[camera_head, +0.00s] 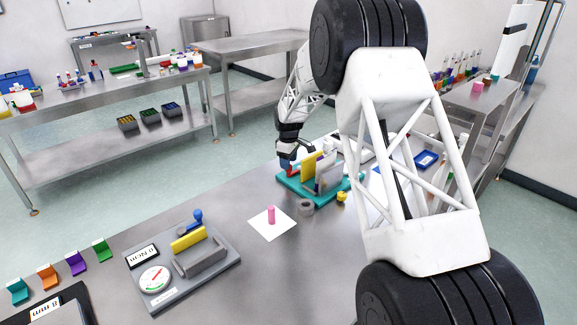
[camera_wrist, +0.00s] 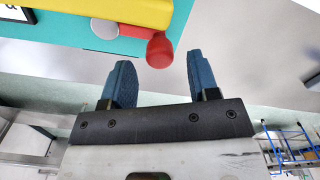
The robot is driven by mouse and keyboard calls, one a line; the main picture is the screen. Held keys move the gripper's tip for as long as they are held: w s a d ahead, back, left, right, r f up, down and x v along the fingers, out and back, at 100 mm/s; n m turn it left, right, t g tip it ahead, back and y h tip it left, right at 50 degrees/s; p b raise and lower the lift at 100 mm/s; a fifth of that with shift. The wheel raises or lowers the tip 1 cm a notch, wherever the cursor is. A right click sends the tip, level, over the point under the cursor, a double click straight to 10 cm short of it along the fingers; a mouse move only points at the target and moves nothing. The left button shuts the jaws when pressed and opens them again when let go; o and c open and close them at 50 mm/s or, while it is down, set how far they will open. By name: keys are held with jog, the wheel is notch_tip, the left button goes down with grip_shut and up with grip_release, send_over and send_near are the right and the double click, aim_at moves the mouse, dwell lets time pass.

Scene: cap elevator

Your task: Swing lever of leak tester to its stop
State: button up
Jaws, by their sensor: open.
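A teal-based device (camera_head: 298,190) with upright yellow and grey plates stands on the steel bench in the head view. Its red lever knob (camera_wrist: 160,50) shows in the wrist view beside a yellow bar (camera_wrist: 125,10). My gripper (camera_wrist: 160,70) is open and empty, with the knob just ahead of and between its two blue fingertips, not gripped. A second device, a grey base (camera_head: 215,268) with a round dial, a yellow block and a blue knob (camera_head: 198,215), stands nearer on the left. I cannot read which device is the leak tester.
A pink cylinder (camera_head: 271,214) stands on a white square sheet (camera_head: 261,226). A grey ring (camera_head: 306,207) and a small yellow piece (camera_head: 342,196) lie by the teal base. Several coloured holders line the near left edge. Bench between the devices is otherwise clear.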

jog(key=shift+r, duration=2.45)
jog(key=shift+r, duration=0.1)
jog(key=shift+s+d+r, duration=0.15)
jog(key=shift+s+r, duration=0.05)
jog(key=s+d+r+m, duration=0.2)
jog(key=s+d+r, duration=0.4)
jog(key=s, duration=0.4)
jog(key=s+d+r+m+t, duration=0.1)
jog(key=s+d+r+m, duration=0.3)
jog(key=s+r, duration=0.45)
jog(key=s+d+r+m, duration=0.1)
jog(key=s+d+r, duration=0.5)
jog(key=s, duration=0.4)
jog(key=s+d+m, duration=0.2)
jog(key=s, duration=0.9)
jog(key=s+d+f+m+t, duration=0.1)
jog(key=s+d+m, duration=0.1)
jog(key=s, duration=0.9)
jog(key=s+d+f+m, duration=0.1)
jog(key=s+d, duration=0.3)
jog(key=s, duration=0.7)
jog(key=shift+s+f+m+t, duration=0.25)
jog(key=shift+s+m+t, duration=0.05)
jog(key=shift+m, duration=0.6)
